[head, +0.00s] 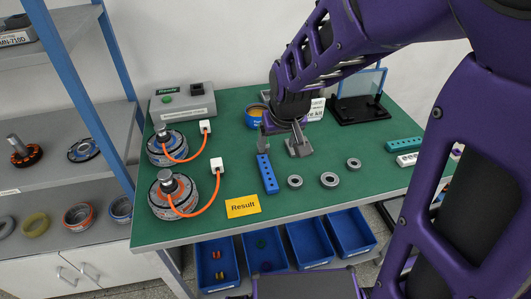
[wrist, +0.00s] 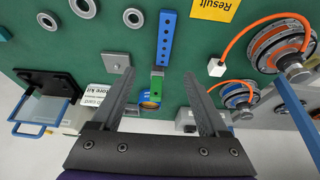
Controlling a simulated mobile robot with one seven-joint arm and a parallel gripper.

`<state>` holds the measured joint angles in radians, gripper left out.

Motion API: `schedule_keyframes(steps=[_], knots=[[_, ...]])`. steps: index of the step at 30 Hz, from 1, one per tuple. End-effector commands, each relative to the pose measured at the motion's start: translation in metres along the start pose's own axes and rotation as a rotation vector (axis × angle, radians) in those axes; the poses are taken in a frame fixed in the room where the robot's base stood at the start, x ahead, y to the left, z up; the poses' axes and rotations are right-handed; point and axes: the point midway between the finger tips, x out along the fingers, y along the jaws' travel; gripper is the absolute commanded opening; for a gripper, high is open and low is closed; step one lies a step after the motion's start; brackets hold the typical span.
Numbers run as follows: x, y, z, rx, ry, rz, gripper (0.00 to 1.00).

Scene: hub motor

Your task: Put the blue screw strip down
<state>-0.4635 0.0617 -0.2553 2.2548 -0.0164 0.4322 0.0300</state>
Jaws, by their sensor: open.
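The blue screw strip (head: 267,174) lies flat on the green table, left of the metal rings. In the wrist view the strip (wrist: 166,38) points away from me, its row of holes facing up. My gripper (head: 281,143) is open above the table at the strip's far end. In the wrist view the two fingers of my gripper (wrist: 158,76) stand wide apart on either side of the line of the strip, not touching it. A small green piece (wrist: 156,88) shows between the fingers at the strip's near end.
Metal rings (head: 329,179) lie right of the strip. A yellow Result card (head: 242,206) is at the front edge. Two motors (head: 172,195) with orange cables stand at left. A teal strip (head: 404,144) lies at right. Blue bins (head: 217,265) are below the table.

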Motion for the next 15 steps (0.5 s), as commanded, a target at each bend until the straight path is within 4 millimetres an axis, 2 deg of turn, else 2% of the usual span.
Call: schedule_keyframes(steps=[5,8,15], knots=[[-0.002,-0.002,0.0,0.001,-0.003,-0.017,0.78],[0.013,-0.002,0.001,0.003,-0.007,-0.016,0.78],[0.068,-0.002,0.003,0.003,-0.008,-0.015,0.78]])
